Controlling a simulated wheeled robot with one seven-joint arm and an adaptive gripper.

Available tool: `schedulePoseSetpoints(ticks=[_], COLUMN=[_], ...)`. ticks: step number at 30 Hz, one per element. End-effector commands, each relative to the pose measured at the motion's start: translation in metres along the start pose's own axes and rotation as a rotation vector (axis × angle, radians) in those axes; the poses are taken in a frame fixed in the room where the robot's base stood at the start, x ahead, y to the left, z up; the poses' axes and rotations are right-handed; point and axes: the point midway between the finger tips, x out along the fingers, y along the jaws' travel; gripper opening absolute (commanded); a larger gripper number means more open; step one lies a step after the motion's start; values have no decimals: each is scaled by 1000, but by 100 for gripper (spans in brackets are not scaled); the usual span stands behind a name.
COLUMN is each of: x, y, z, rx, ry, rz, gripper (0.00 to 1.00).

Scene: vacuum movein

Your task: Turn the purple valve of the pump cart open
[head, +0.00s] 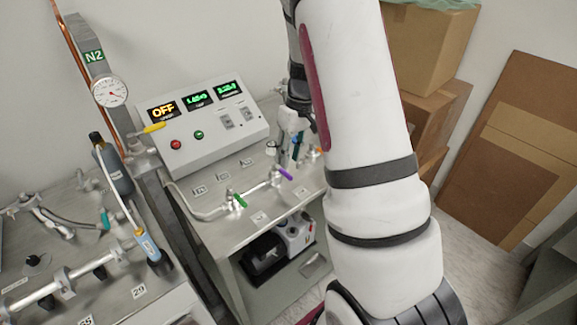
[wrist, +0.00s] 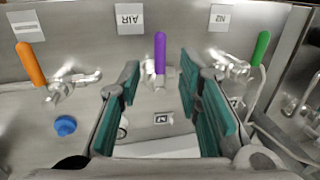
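The purple valve handle (wrist: 160,53) stands upright in the wrist view, in the middle between the orange and green ones. In the head view the purple handle (head: 285,174) sticks out from the pipe on the pump cart (head: 212,232). My gripper (wrist: 158,88) is open, its teal fingers on either side of the purple handle's line, with nothing between them. The handle appears beyond the fingertips, and I see no contact.
An orange handle (wrist: 30,64) is at the left and a green handle (wrist: 260,52) at the right, with a blue cap (wrist: 65,125) nearby. A control box (head: 207,125) reading OFF stands behind the valves. Cardboard boxes (head: 425,45) are at the back right.

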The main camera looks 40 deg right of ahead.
Motion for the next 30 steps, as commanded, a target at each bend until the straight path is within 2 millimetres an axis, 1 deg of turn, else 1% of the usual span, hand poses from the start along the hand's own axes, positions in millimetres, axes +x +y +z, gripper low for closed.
schedulePoseSetpoints(ticks=[1, 3, 6, 9, 13, 20, 23, 24, 25, 30], x=[9, 20, 32, 39, 43, 44, 44, 44, 44, 43], y=[-1, 0, 0, 0, 0, 0, 0, 0, 0, 0], z=[2, 2, 1, 0, 0, 0, 0, 0, 0, 0], rx=[1, 1, 1, 0, 0, 0, 0, 1, 1, 1], ry=[-4, -4, -2, -1, 1, 1, 1, 1, 1, 1], rz=[-2, -1, -1, 0, 0, 0, 0, 0, 0, 0], gripper=[32, 32, 32, 32, 32, 32, 12, 3, 0, 0])
